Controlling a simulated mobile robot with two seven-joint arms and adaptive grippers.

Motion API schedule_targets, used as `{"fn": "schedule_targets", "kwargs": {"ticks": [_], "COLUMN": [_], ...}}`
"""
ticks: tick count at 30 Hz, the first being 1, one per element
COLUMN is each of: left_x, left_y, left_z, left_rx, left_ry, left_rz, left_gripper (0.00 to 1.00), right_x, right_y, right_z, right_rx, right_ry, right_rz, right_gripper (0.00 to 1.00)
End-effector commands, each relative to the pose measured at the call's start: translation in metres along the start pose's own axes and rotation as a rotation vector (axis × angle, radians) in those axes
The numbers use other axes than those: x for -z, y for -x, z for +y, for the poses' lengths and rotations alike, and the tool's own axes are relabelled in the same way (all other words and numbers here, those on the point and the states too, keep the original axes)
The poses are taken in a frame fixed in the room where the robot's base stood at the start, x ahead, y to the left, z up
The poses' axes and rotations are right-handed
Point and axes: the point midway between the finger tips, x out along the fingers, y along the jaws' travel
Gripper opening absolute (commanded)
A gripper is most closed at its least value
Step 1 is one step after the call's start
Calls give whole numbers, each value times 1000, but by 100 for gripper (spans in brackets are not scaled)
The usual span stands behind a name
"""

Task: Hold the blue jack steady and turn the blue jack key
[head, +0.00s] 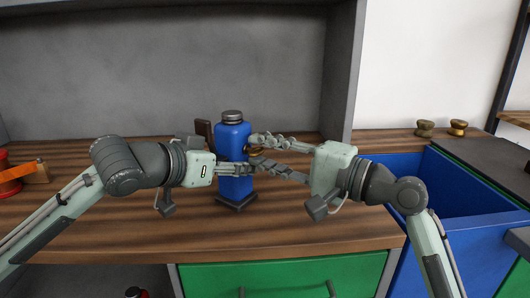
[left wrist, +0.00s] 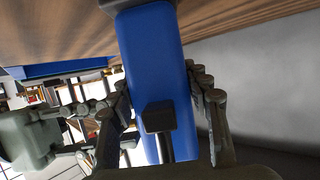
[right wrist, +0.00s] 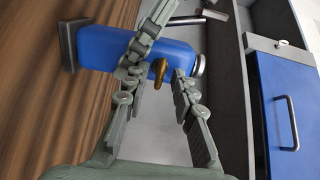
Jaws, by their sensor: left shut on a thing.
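The blue jack (head: 233,145) stands upright on its dark base (head: 237,202) on the wooden counter, with a grey cap on top. My left gripper (head: 230,168) is shut on its body from the left; in the left wrist view a finger lies along each side of the blue body (left wrist: 150,60). A dark handle (left wrist: 158,117) on a stem shows in front of the body there. The brass key (right wrist: 159,70) sticks out of the jack's right side. My right gripper (right wrist: 160,76) is open, with its fingers on either side of the key; contact cannot be told.
A grey back panel (head: 180,70) stands behind the counter. A blue bin (head: 455,190) is at the right, with two small knobs (head: 425,128) behind it. A red and orange object (head: 15,175) sits at the far left. The counter around the jack (head: 300,225) is clear.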

Motion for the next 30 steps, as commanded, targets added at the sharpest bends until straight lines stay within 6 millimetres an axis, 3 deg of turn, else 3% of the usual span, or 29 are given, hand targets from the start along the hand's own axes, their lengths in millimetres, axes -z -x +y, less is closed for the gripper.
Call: {"fn": "schedule_targets", "kwargs": {"ticks": [11, 24, 30], "left_x": [0, -1, -1], "left_y": [0, 0, 0], "left_z": [0, 1, 1], "left_rx": [1, -2, -3], "left_ry": [-3, -2, -2], "left_rz": [-1, -1, -1], "left_gripper": [0, 0, 0], "right_x": [0, 0, 0], "right_y": [4, 66, 79], "right_z": [2, 1, 0], "right_rx": [-4, -3, -1], "right_ry": [0, 1, 1], "right_rz": [-1, 1, 0], "right_gripper": [29, 29, 29]}}
